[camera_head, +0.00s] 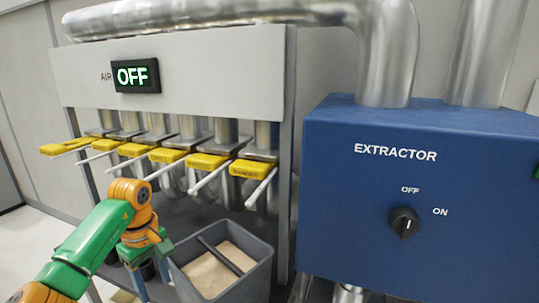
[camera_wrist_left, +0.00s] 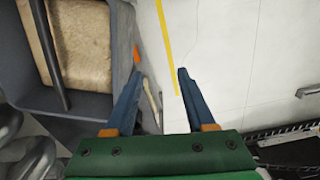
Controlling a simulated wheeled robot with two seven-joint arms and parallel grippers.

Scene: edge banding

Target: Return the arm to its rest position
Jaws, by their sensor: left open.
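My left arm (camera_head: 92,237), green and orange, comes in from the lower left of the head view. Its gripper (camera_head: 152,268) hangs down beside the left side of the grey bin, partly cut off from clear sight. In the left wrist view the two blue fingers of my left gripper (camera_wrist_left: 160,74) stand apart with nothing between them. Pale floor shows beyond the fingertips. My right gripper is in neither view.
The grey bin (camera_head: 262,271) with tan contents and a dark bar stands close by; it also shows in the wrist view (camera_wrist_left: 95,103). Several yellow-handled gates (camera_head: 207,161) hang above. The blue extractor box (camera_head: 330,205) stands right, its knob (camera_head: 404,222) upright. A sign reads AIR OFF (camera_head: 136,75).

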